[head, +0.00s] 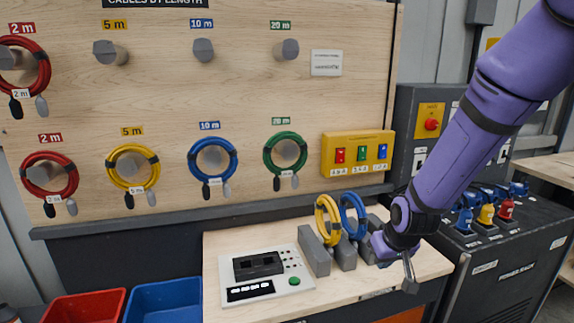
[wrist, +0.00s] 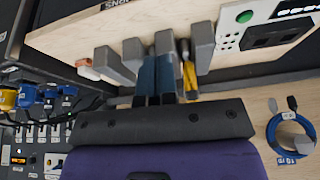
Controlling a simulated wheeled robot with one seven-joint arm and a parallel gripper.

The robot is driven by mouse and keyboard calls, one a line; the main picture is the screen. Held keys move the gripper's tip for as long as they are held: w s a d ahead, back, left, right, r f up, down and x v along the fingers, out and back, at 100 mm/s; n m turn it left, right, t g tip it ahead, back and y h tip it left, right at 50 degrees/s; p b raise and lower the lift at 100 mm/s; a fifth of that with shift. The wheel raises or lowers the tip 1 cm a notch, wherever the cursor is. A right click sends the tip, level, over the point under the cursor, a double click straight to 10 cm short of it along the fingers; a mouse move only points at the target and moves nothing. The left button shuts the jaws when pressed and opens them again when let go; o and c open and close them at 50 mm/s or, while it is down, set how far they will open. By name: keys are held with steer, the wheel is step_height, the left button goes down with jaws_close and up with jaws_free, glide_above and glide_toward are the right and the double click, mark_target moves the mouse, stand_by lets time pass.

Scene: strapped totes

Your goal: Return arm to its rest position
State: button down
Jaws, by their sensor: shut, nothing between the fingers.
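My arm (head: 465,135) is purple and comes down from the upper right in the head view. My gripper (head: 410,284) is shut and empty, just right of the grey-block rack (head: 314,252) near the bench's front edge. A yellow cable coil (head: 322,222) and a blue cable coil (head: 349,205) stand upright between the rack's grey blocks. My wrist hides part of the rack's right side in the head view.
A pegboard (head: 250,100) with hanging cable coils stands behind the bench (head: 225,245). A tester (head: 262,279) with a green button is left of the rack. Red (head: 85,308) and blue (head: 165,300) bins are lower left. A dark power-feed cabinet (head: 500,280) with connectors is close at right.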

steer(key=s+d+r+m, duration=0.1)
steer(key=s+d+r, duration=0.2)
steer(key=s+r, duration=0.9)
steer(key=s+d+r+m+h, duration=0.1)
steer(key=s+d+r, duration=0.3)
steer(key=s+r, duration=0.9)
steer(key=shift+d+t, duration=0.3)
steer(key=shift+t, duration=0.1)
steer(key=shift+r, duration=0.1)
